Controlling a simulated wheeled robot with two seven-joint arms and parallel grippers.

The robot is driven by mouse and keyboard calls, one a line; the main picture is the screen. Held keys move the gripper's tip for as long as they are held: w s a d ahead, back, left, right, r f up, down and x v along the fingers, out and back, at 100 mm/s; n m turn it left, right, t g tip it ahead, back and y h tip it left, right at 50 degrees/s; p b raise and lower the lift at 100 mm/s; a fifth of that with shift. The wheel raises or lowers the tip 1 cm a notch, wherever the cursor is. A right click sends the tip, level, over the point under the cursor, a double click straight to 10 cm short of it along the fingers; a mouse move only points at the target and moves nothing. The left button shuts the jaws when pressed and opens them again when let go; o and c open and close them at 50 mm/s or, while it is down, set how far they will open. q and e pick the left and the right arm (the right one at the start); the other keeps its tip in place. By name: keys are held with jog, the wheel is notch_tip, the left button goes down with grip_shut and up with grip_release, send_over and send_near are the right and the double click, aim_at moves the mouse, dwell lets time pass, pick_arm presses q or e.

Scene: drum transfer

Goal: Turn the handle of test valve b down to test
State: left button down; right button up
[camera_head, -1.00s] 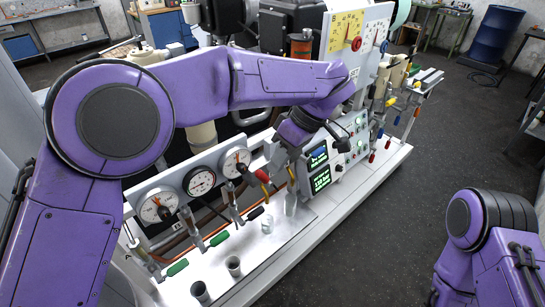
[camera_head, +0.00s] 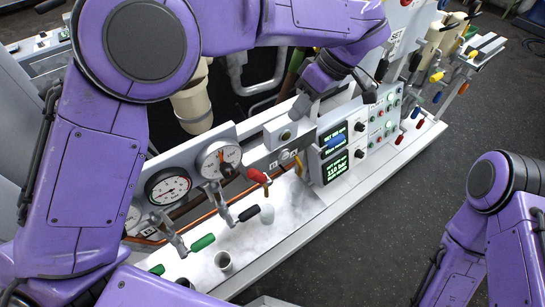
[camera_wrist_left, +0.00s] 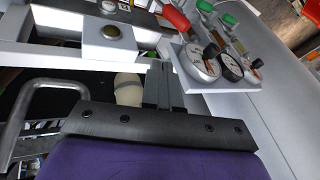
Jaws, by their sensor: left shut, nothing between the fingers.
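My left gripper (camera_head: 300,106) is shut and empty above the back panel of the bench, left of the green-lit screens. In the left wrist view its closed fingers (camera_wrist_left: 164,86) point toward the panel, apart from any handle. A red handle (camera_head: 258,176) sits beside the right gauge (camera_head: 219,160); it also shows in the wrist view (camera_wrist_left: 176,18). A black handle (camera_head: 249,213) and a green handle (camera_head: 203,243) hang lower, on levers below the gauges. A small yellow handle (camera_head: 298,165) is below the gripper. I cannot read which valve is b. My right gripper is out of view.
A control box with screens (camera_head: 334,140) and knobs stands right of the gripper. A grey block with a round button (camera_head: 285,134) is just below it. Open floor lies to the right.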

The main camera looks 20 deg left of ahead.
pick_arm(q)
notch_tip(320, 180, down, 4)
jog(key=b, duration=0.3)
send_over(268, 180)
notch_tip(268, 180, down, 11)
jog(key=shift+w+f+p, duration=0.1)
jog(key=shift+w+p, duration=0.05)
jog(key=shift+p, duration=0.3)
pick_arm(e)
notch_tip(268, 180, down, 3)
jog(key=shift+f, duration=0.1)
pick_arm(q)
jog(key=shift+w, duration=0.1)
